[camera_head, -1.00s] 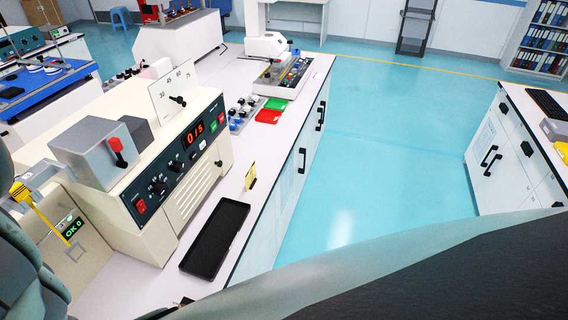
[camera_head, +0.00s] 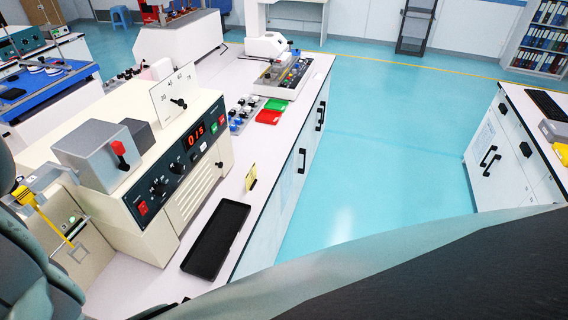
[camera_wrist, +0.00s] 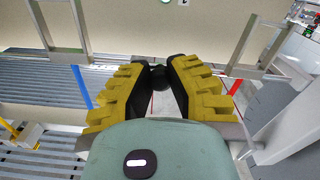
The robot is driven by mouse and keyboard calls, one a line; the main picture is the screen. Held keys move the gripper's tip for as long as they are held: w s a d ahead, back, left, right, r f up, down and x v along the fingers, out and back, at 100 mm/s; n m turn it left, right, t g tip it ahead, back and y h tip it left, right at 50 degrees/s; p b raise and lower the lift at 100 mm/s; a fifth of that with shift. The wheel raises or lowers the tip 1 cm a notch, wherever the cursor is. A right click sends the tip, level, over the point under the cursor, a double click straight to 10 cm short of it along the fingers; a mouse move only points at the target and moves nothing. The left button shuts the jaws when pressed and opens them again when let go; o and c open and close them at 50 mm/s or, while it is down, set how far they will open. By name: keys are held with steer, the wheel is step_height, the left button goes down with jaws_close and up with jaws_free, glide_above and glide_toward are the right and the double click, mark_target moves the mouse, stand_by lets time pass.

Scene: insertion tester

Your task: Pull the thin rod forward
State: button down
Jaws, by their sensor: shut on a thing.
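In the wrist view my gripper (camera_wrist: 159,66) has its two ridged yellow fingers and dark tips closed in on a dark round knob (camera_wrist: 158,79). I cannot make out a thin rod behind the knob, as the fingers hide that part. In the head view the cream tester (camera_head: 180,195) stands on the bench at left. A thin yellow piece (camera_head: 52,226) slants down beside its lower left face, near a small green light (camera_head: 73,219). My arm covers the lower left corner there, and the grip itself cannot be made out.
A black tray (camera_head: 216,240) lies on the bench before the tester. Silver frames (camera_wrist: 262,45) stand either side of my gripper, with a blue strip (camera_wrist: 81,87) at left. Floor right of the bench is clear.

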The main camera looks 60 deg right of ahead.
steer(key=shift+r, duration=0.3)
steer(key=c, duration=1.2)
jaws_free()
steer(key=shift+c, duration=0.2)
steer(key=o, duration=0.4)
steer(key=shift+s+f, duration=0.1)
steer(key=shift+f, duration=0.05)
steer(key=v, duration=1.2)
